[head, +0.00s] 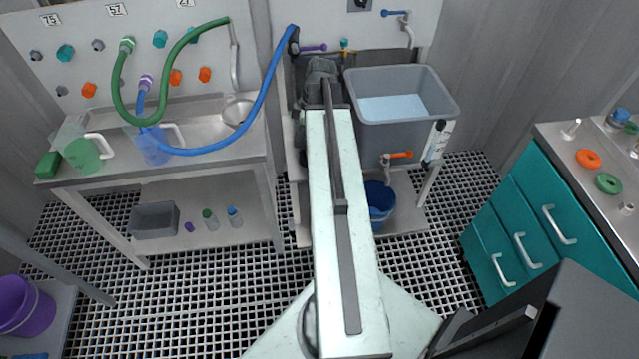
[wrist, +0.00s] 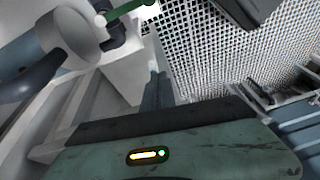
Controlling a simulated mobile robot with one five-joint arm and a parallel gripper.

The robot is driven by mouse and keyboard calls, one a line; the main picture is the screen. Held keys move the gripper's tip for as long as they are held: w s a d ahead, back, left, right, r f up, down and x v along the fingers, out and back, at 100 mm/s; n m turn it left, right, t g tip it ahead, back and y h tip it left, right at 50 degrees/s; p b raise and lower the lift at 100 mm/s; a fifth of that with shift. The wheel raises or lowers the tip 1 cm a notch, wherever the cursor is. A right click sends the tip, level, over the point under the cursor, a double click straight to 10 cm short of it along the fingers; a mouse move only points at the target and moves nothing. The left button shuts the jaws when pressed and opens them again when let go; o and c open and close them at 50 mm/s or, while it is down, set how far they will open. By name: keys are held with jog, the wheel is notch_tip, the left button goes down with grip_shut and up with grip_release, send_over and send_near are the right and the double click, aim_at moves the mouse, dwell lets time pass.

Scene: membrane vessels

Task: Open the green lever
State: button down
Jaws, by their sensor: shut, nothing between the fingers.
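A green lever (wrist: 130,11) shows at the top of the wrist view, on a valve beside a thick grey pipe (wrist: 68,36). I cannot make out this lever in the head view, where my arm covers the middle. My gripper (wrist: 155,84) shows in the wrist view as narrow dark fingers, shut and empty, below the lever and apart from it. In the head view its dark wrist end (head: 320,80) is at the far end of my arm, left of the grey tank; the fingertips are hidden there.
The grey tank (head: 372,135) holds water, with an orange lever (head: 401,154) below and a blue bucket (head: 380,200) underneath. A blue lever (head: 393,13) and a purple lever (head: 314,48) are behind. A sink bench (head: 215,165) stands left, a teal cabinet (head: 540,205) right.

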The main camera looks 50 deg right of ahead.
jog(key=s+d+f+n+b, duration=0.1)
jog(key=s+d+f, duration=0.2)
jog(key=d, duration=0.2)
jog(key=b+x, duration=1.1)
jog(key=shift+t, duration=0.3)
jog(key=s+d, duration=0.1)
jog(key=s+d+r+p, duration=0.1)
jog(key=d, duration=0.1)
jog(key=shift+s+d+r+p, duration=0.1)
jog(key=shift+s+r+p, duration=0.1)
jog(key=shift+p, duration=0.1)
